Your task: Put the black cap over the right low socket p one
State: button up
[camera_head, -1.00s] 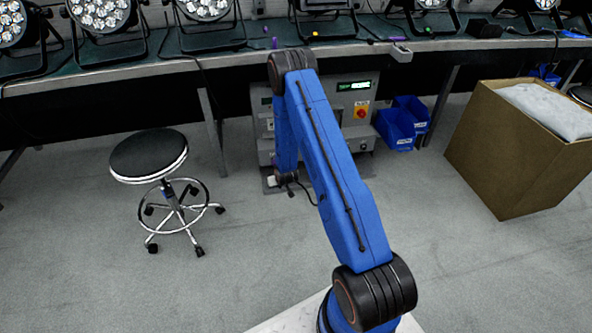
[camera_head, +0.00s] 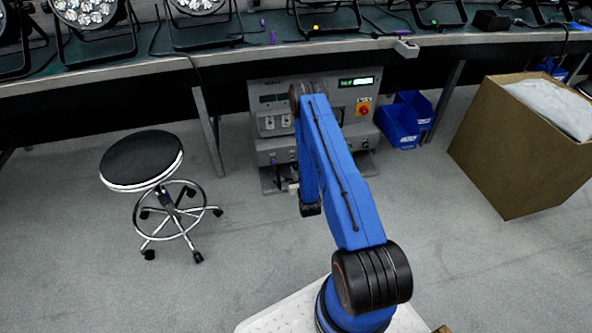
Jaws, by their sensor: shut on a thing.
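A grey test cabinet (camera_head: 262,88) stands under the bench, with two pale sockets (camera_head: 268,123) on its upper left face and a row of small round fittings (camera_head: 273,160) lower down. More of the low row shows to the right of my arm (camera_head: 364,145). I cannot tell which fitting is the right low socket p one. My gripper (camera_head: 287,186) is small and mostly hidden at the end of my blue arm, in front of the cabinet's lower part. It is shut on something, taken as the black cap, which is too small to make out.
A round black stool (camera_head: 141,160) stands on the left. Blue bins (camera_head: 398,127) sit right of the cabinet, and a large cardboard box (camera_head: 505,150) is farther right. The bench (camera_head: 140,70) with par lights overhangs the cabinet. Grey floor lies open in front.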

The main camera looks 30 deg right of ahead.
jog(key=shift+r+x, duration=0.15)
jog(key=shift+x, duration=1.1)
jog(key=shift+r+x, duration=0.15)
jog(key=shift+x, duration=1.1)
jog(key=shift+x, duration=1.15)
dwell(1.5)
jog(key=shift+r, duration=0.2)
jog(key=o, duration=1.1)
jog(key=shift+o, duration=0.2)
jog(key=v, duration=1.7)
jog(key=shift+s, duration=0.15)
